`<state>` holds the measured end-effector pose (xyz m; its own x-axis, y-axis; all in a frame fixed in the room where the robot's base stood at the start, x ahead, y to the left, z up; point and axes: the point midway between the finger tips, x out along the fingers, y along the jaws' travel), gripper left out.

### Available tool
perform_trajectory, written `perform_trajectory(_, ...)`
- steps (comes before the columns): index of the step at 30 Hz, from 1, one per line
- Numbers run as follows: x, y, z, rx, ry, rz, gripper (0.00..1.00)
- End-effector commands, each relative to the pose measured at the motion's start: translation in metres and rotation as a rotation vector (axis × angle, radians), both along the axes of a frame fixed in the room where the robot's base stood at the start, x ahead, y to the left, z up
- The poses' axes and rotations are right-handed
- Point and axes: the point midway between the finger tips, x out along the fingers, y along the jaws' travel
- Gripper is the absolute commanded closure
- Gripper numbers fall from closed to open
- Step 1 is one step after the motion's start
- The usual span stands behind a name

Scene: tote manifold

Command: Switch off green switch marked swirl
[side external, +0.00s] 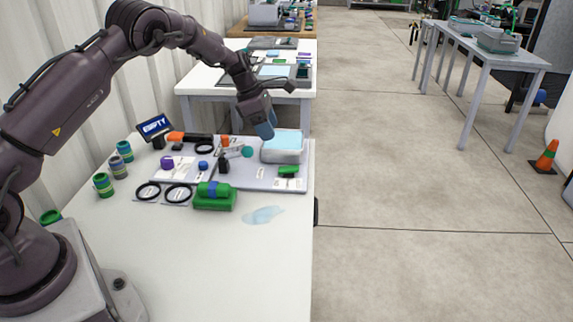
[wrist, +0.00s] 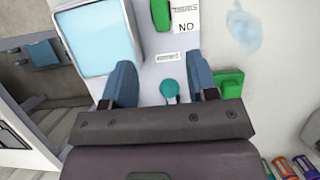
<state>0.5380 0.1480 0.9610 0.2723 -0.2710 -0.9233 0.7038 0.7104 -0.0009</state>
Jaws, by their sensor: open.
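A green switch (side external: 288,171) sits on the front right of the grey panel (side external: 256,181). A green part also shows at the top of the wrist view (wrist: 160,14), beside a white label (wrist: 186,17) reading "NO". I cannot read the word swirl on any label. A round teal knob (side external: 247,151) stands further back on the panel. In the wrist view the teal knob (wrist: 170,87) appears between my blue fingers. My gripper (side external: 265,131) is open and empty, above the panel's back part; its fingers also show in the wrist view (wrist: 161,75).
A grey tote with a light blue top (side external: 283,147) stands close beside my gripper. A green block with a blue band (side external: 214,196), black rings (side external: 178,193) and several cans (side external: 103,185) stand to the left. A pale blue puddle (side external: 263,215) lies on the open front table.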

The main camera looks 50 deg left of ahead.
Motion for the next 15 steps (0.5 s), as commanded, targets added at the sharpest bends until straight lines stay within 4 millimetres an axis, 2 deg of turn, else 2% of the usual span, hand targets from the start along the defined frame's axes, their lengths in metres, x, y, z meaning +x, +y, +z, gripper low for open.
perform_trajectory(15,0.025,-0.027,-0.091,0.002,0.004,-0.005,0.47)
